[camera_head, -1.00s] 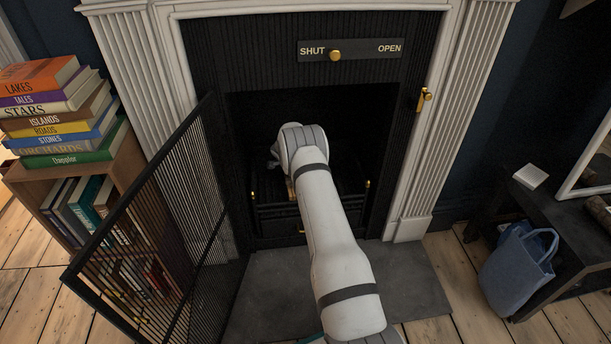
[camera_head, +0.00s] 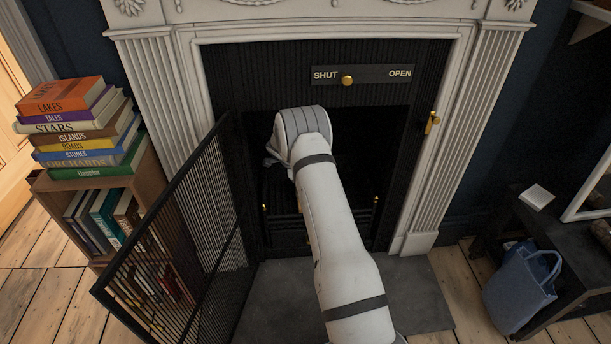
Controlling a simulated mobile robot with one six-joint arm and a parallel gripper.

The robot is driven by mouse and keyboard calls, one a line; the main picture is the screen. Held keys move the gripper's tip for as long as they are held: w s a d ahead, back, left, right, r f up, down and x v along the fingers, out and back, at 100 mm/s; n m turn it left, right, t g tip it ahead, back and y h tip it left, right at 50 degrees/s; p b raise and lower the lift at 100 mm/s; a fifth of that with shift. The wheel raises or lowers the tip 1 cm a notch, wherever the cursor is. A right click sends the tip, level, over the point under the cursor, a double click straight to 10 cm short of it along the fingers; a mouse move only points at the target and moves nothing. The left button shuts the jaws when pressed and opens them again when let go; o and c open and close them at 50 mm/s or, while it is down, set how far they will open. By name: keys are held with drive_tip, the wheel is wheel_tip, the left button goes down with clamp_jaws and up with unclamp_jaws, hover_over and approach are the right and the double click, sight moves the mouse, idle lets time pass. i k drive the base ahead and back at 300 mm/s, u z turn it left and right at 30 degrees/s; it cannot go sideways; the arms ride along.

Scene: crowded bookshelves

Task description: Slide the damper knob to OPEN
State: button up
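The brass damper knob (camera_head: 347,80) sits on a dark plate (camera_head: 372,74) above the fireplace opening. The plate reads SHUT at its left and OPEN at its right. The knob is just right of the word SHUT, left of the plate's middle. My arm reaches up from the bottom into the fireplace opening, its bent joint below the plate. My gripper is hidden behind the arm, so its fingers cannot be seen. The visible part of my arm is apart from the knob in the picture.
A black mesh fire screen (camera_head: 180,235) stands swung open at left. Beyond it is a bookcase (camera_head: 155,185) with stacked books (camera_head: 85,135). A brass handle (camera_head: 432,122) is on the right surround. A blue bag (camera_head: 522,285) stands by a dark bench (camera_head: 515,217) at right.

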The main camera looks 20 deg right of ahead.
sight(346, 79)
drive_tip(key=k, duration=1)
